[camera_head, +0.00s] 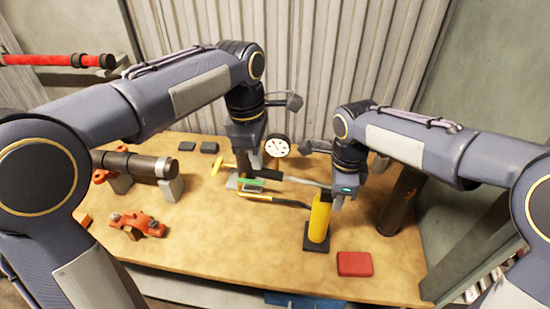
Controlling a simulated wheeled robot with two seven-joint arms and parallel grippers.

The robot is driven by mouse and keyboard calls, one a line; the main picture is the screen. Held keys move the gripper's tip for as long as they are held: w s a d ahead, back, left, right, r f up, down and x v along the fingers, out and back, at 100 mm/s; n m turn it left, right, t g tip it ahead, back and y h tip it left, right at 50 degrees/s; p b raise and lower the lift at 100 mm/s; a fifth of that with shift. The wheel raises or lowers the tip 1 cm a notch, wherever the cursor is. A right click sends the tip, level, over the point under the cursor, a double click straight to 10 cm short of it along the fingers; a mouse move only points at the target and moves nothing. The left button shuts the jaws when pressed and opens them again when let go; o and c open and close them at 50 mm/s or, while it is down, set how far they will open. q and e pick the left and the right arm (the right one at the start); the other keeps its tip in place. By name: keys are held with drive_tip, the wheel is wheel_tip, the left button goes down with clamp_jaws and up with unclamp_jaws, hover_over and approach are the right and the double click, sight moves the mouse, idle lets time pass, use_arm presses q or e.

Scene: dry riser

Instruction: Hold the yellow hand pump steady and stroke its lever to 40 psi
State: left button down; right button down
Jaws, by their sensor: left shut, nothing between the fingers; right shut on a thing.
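The yellow hand pump (319,219) stands upright on a dark base at the right of the table's middle. A grey lever with a black grip (268,175) reaches left from near its top. My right gripper (335,202) is at the pump's upper part and shut on it; its fingers are mostly hidden. My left gripper (250,168) is shut and empty, close to the black grip; I cannot tell whether they touch. A round white gauge (278,146) stands behind the lever; its reading is too small to make out.
A dark pipe on supports (135,164) and an orange clamp (137,224) lie at the left of the wooden table (210,245). A red block (354,263) lies right of the pump. A dark cylinder (400,200) stands at the right. The front middle is clear.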

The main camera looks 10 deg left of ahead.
use_arm(q)
wheel_tip(320, 180, up, 12)
drive_tip(key=a, duration=0.1)
idle(0.5)
drive_tip(key=shift+a, duration=0.1)
idle(0.4)
use_arm(e)
drive_tip(key=c, duration=1.2)
unclamp_jaws()
drive_tip(key=shift+o, duration=0.2)
